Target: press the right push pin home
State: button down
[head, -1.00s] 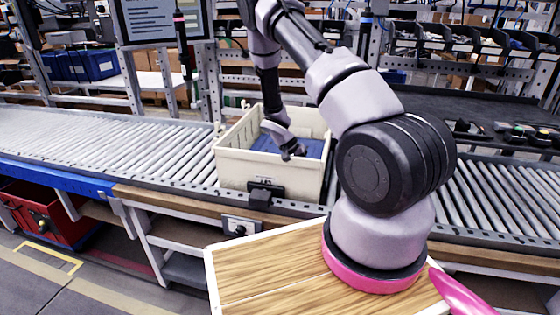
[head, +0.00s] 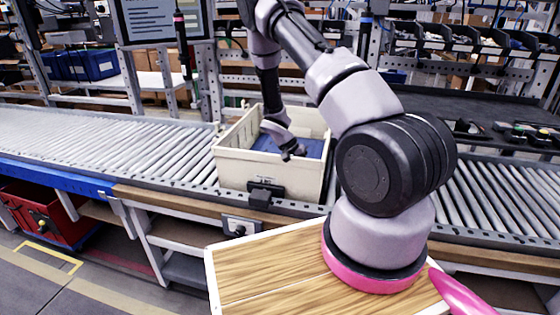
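My gripper (head: 292,152) is small and dark in the head view. It points down into a cream crate (head: 237,170), over a blue surface (head: 262,144) inside it. I cannot tell whether its fingers are open or shut, or whether they touch the blue surface. I cannot make out the right push pin; it is too small or hidden by the gripper or the crate's walls.
The crate stands on a roller conveyor (head: 90,141). A black block (head: 264,193) sits at its front. A grey box with a black knob (head: 240,229) is below. Hanging tools (head: 183,50) are behind. My upper arm hides the area right of the crate.

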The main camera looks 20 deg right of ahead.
jog(key=shift+f, duration=0.4)
dwell(0.4)
jog(key=shift+r, duration=2.55)
jog(key=shift+r, duration=0.1)
notch_tip(320, 180, up, 13)
